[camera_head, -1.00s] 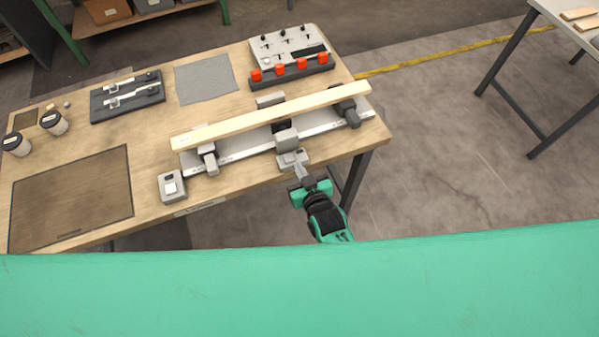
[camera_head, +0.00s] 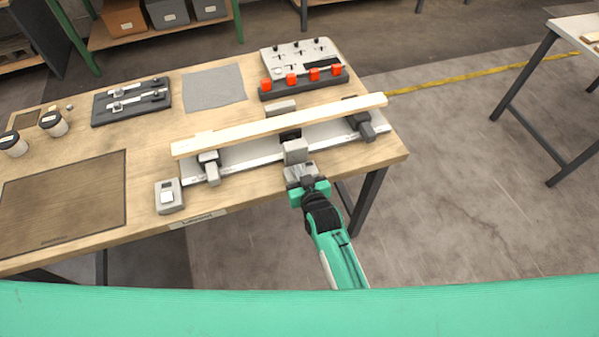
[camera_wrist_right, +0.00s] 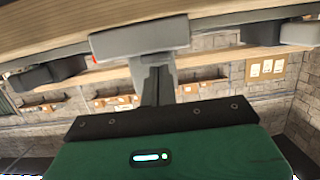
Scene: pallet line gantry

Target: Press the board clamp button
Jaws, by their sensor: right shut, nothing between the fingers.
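A pale wooden board (camera_head: 270,127) lies along a metal clamping fixture (camera_head: 240,164) on the bench, with dark and grey clamps at its ends. A grey block (camera_head: 295,151) stands at the middle of its near side. A lower grey block (camera_head: 297,171) sits in front of it at the bench's near edge. The wrist view shows the shut fingers (camera_wrist_right: 154,66) below a grey block (camera_wrist_right: 140,38). My left gripper is not in view.
A grey mat (camera_head: 214,87), a dark tray with metal parts (camera_head: 131,101) and two lidded cups (camera_head: 53,124) are further left. Floor right of the bench is clear up to another table (camera_head: 571,35).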

